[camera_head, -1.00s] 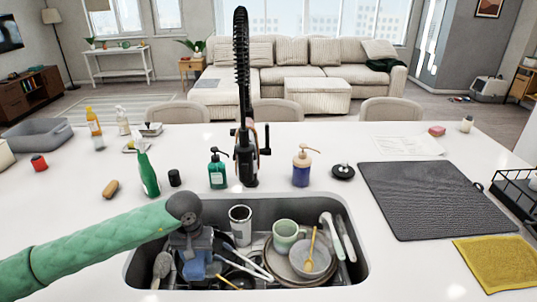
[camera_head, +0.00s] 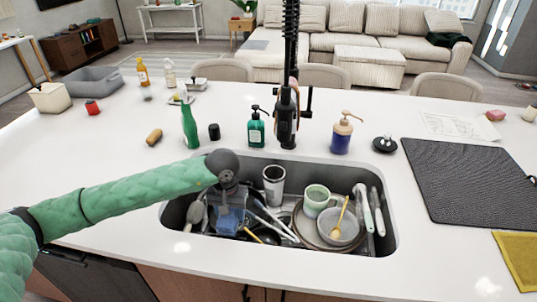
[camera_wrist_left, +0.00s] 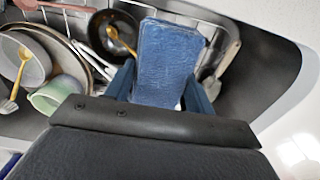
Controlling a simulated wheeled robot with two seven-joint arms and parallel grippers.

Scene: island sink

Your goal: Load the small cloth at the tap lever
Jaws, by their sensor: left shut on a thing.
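My left gripper (camera_head: 229,212) reaches down into the left part of the sink (camera_head: 390,225). It is shut on a small blue cloth-like piece (camera_wrist_left: 167,62), flat and rectangular with a rough weave, which shows between the two fingers in the left wrist view. In the head view the blue piece (camera_head: 230,222) sits low, among the dishes; I cannot tell whether it touches them. The black tap (camera_head: 286,112) stands behind the sink, with its lever (camera_head: 307,102) on the right side. A pinkish strip shows beside the tap. My right gripper is not in view.
The sink holds a steel tumbler (camera_head: 273,183), a green mug (camera_head: 318,198), a bowl (camera_head: 338,230), plates and utensils. A green soap bottle (camera_head: 256,128), a blue soap bottle (camera_head: 341,136) and a spray bottle (camera_head: 189,122) line the back. A dark mat (camera_head: 470,180) lies right.

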